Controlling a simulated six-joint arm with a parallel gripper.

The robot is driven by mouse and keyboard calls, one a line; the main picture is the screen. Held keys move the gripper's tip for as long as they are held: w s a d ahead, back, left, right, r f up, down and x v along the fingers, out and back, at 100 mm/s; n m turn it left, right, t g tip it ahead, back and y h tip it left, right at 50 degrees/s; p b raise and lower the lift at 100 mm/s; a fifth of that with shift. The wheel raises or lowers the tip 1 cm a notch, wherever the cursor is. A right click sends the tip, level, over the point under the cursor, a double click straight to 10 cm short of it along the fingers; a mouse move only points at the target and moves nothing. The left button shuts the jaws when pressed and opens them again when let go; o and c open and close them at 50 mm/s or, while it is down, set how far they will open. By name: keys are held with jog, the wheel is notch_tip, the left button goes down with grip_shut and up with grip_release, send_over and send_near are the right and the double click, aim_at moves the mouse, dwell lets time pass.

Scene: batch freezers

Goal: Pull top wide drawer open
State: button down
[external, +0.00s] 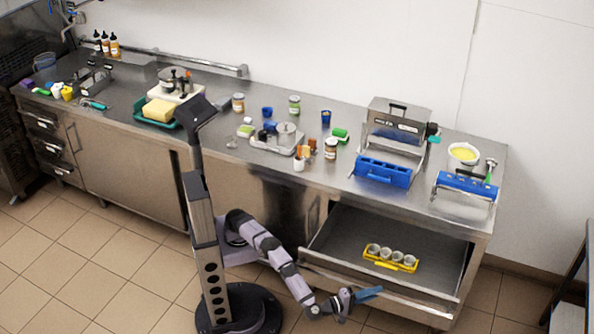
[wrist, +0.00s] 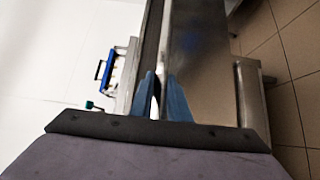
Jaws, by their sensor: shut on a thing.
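The top wide drawer (external: 340,232) is at the right end of the steel counter and stands well out from it, its inside showing. A yellow rack with several pale cups (external: 390,258) sits in the drawer. My gripper (external: 368,295) is low in front of the drawer, at its front panel (external: 420,298). In the wrist view the blue fingers of my gripper (wrist: 168,100) are on either side of the upright edge of the drawer front (wrist: 165,60), shut on it. The exact contact at the fingertips is partly hidden.
The counter top (external: 225,150) above holds a blue tray (external: 382,172), a grey machine (external: 397,122), a bowl (external: 463,153) and several small jars. A dark frame (external: 572,290) stands at the right edge. Tiled floor (external: 130,255) is clear at the left.

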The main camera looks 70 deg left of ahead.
jog(key=shift+s+d, duration=0.2)
jog(key=c, duration=1.7)
grip_release()
jog(key=shift+s+p, duration=0.3)
jog(key=shift+s, duration=3.35)
